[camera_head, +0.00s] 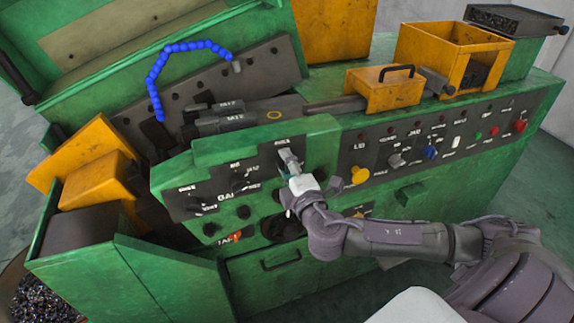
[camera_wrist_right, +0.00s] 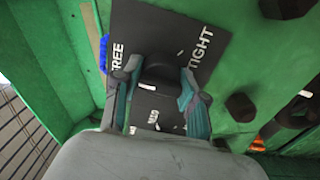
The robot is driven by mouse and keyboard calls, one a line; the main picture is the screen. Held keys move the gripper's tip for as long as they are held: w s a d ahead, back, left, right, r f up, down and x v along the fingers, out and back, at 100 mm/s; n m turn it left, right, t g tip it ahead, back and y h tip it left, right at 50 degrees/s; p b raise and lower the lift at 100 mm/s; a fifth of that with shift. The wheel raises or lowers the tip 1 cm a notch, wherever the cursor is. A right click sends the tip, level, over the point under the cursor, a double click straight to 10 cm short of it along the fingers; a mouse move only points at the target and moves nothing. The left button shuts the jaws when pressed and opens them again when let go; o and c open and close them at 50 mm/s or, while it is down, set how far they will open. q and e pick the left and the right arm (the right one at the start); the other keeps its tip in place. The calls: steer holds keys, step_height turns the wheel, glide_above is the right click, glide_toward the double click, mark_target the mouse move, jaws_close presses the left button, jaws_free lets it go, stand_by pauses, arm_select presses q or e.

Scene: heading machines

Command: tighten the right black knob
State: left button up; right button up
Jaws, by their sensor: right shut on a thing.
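The right black knob (camera_wrist_right: 160,70) sits on a dark panel marked FREE and TIGHT in the right wrist view. My right gripper (camera_wrist_right: 159,84) has its two fingers on either side of the knob and is shut on it. In the head view my right gripper (camera_head: 289,162) is at the right end of the front panel and mostly hides this knob. Two other black knobs, a middle one (camera_head: 238,185) and a left one (camera_head: 196,205), are on the same panel to its left. My left gripper is not in view.
A yellow knob (camera_head: 359,175) is close to the right of my right gripper, with a blue knob (camera_head: 430,152) and a red button (camera_head: 520,125) further right. Black hex bolts, one (camera_wrist_right: 240,107) near the gripper, stick out of the green machine (camera_head: 290,265).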

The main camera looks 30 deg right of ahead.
steer(key=shift+f+m+b, duration=0.3)
steer(key=shift+m+b, duration=0.75)
steer(key=shift+m, duration=0.05)
steer(key=m+b, duration=0.2)
steer(key=shift+m, duration=0.4)
steer(key=m+b, duration=0.1)
steer(key=m, duration=0.1)
steer(key=shift+r+m, duration=0.1)
steer(key=shift+m, duration=0.2)
steer(key=m+b, duration=0.1)
steer(key=m, duration=0.1)
steer(key=shift+r+m, duration=0.1)
steer(key=shift+m, duration=0.3)
steer(key=m, duration=0.2)
steer(key=shift+m, duration=0.4)
steer(key=m, duration=0.3)
steer(key=shift+r+m+p, duration=0.1)
steer(key=shift+m+p, duration=0.2)
steer(key=shift+p, duration=0.1)
steer(key=m+p, duration=0.1)
steer(key=m, duration=0.2)
steer(key=shift+m+p, duration=0.85)
steer(key=shift+m, duration=0.95)
